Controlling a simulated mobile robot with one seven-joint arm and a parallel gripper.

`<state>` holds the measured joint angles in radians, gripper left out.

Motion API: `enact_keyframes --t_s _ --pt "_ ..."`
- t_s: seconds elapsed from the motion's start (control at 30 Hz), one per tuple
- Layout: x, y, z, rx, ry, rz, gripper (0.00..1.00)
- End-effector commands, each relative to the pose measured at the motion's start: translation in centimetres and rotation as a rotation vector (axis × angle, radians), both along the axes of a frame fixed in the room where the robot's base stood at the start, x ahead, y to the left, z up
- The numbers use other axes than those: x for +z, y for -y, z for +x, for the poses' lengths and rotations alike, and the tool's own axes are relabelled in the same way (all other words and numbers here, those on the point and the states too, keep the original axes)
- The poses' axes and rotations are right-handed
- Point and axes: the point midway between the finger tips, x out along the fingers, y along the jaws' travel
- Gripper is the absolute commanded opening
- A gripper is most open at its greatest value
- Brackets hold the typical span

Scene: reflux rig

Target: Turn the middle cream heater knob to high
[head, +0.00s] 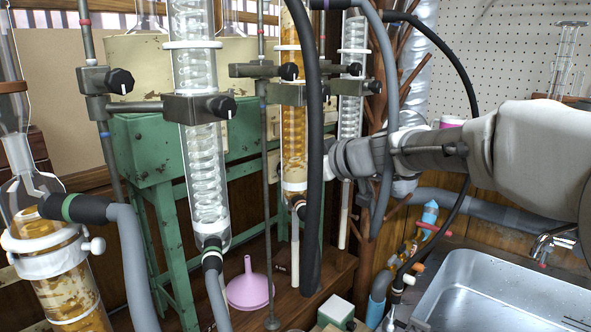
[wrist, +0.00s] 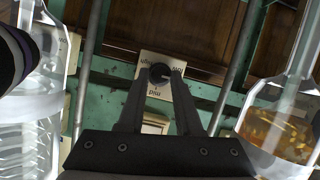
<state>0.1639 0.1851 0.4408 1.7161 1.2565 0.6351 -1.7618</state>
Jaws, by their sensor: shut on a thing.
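In the wrist view, a round black knob (wrist: 159,73) sits on a small cream plate (wrist: 150,58) with lettering around it. I read "mid" below the knob, and the other words are partly legible at upper left and upper right. My gripper (wrist: 160,79) has its two dark fingertips closed on either side of the knob and touching it. I cannot tell where the knob's pointer stands. In the head view my arm reaches in from the right, and its fingers and the knob are hidden behind the amber-stained condenser (head: 294,130) and a thick black hose (head: 312,200).
In the head view, a clear coil condenser (head: 207,170), clamps and rods stand left of my arm, before a green bench (head: 160,200). A pink funnel (head: 249,288) stands below. A metal sink (head: 480,290) is at lower right.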

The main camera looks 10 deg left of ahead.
Motion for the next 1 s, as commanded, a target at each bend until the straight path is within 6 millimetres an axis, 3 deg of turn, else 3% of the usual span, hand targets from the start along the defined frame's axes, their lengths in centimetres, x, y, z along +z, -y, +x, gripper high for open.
enact_keyframes --t_s 0.47,0.87,0.9,1.0 --pt "-0.07 0.17 0.33 0.000 -0.309 0.182 0.00" --pt "-0.03 0.18 0.28 0.000 -0.336 0.196 0.00" --pt "-0.02 0.19 0.28 0.000 -0.336 0.196 0.41" --pt "-0.02 0.18 0.29 0.000 -0.336 0.196 0.59"
